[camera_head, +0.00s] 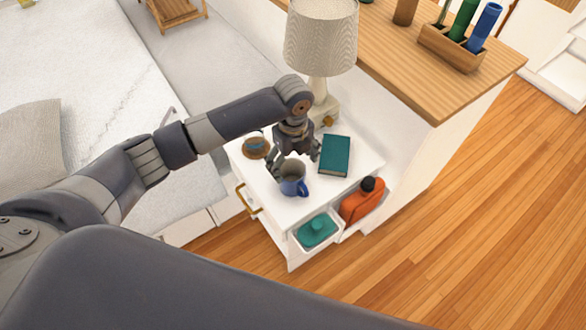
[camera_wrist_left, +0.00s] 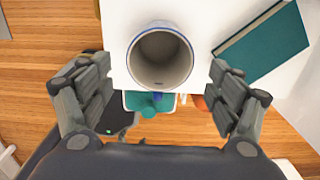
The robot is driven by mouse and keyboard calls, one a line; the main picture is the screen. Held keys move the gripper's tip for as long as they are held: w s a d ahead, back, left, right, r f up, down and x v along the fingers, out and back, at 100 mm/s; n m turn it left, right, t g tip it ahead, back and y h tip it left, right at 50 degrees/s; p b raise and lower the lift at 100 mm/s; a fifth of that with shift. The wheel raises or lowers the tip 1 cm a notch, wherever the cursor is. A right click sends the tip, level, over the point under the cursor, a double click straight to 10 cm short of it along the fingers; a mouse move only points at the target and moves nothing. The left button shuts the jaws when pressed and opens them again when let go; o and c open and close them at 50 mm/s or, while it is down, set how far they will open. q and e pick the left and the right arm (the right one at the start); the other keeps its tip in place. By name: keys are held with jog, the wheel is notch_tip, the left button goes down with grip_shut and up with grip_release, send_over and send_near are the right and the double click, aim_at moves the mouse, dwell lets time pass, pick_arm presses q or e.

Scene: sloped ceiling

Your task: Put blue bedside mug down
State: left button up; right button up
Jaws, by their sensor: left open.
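The blue mug (camera_head: 293,178) stands upright on the white top of the bedside table (camera_head: 258,182), near its front edge. Its handle points toward the front. In the left wrist view the mug (camera_wrist_left: 160,57) shows from above, with a blue rim and an empty pale inside. My left gripper (camera_head: 293,164) is open just behind and above the mug. In the left wrist view its fingers (camera_wrist_left: 158,95) are spread wide to either side, with clear gaps to the mug. My right gripper is not in view.
A teal book (camera_head: 335,155) lies right of the mug. A round brown item (camera_head: 257,147) lies behind left, and a lamp (camera_head: 321,45) stands at the back.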

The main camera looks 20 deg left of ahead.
pick_arm(q)
notch_tip(320, 180, up, 8)
jog(key=shift+f, duration=0.15)
dwell(0.5)
